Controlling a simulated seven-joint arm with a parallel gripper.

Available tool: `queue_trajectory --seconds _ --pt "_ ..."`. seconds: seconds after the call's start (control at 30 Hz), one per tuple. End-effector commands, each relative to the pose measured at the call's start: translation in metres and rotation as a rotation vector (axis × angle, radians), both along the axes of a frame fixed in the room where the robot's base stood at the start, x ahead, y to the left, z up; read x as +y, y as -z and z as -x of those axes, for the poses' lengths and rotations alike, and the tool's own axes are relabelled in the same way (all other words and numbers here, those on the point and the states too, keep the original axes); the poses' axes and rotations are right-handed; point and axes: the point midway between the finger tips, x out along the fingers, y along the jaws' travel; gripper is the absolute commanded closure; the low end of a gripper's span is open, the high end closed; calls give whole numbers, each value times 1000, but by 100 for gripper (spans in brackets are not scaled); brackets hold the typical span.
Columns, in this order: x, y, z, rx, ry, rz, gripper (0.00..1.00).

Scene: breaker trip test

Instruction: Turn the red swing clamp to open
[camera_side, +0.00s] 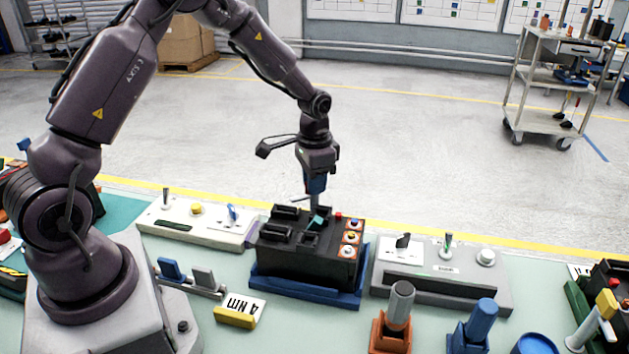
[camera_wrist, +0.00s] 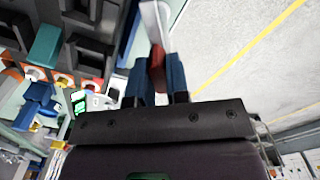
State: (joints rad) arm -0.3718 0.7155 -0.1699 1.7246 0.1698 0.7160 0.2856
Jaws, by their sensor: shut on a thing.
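My gripper (camera_side: 316,187) points down behind the black breaker unit (camera_side: 285,262) in the side view. In the wrist view my gripper's blue fingers (camera_wrist: 156,82) are closed on the red swing clamp (camera_wrist: 157,62). A pale grey bar (camera_wrist: 155,22) extends from the red part away from the fingers. In the side view the clamp's red part is hidden by the fingers and the unit. The breaker unit sits in a blue holder (camera_side: 300,286) and has a teal lever (camera_side: 318,221) on top. I cannot tell how far the clamp is turned.
A white switch panel (camera_side: 205,236) stands left of the unit, and a grey panel (camera_side: 430,285) stands right. An orange-based post (camera_side: 392,335) and a blue post (camera_side: 478,325) stand in front.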

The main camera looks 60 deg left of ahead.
Motion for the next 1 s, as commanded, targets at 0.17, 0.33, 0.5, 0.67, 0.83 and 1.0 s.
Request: queue_trajectory --seconds 0.17,0.33,0.5,0.67,0.83,1.0 --pt "1 -1 0 -1 167 0 100" --pt "0 -1 0 -1 318 0 100" --pt "1 -1 0 0 445 -1 100" --pt "0 -1 0 0 533 -1 100" --pt "0 -1 0 0 594 -1 100" --pt "0 -1 0 0 623 -1 100"
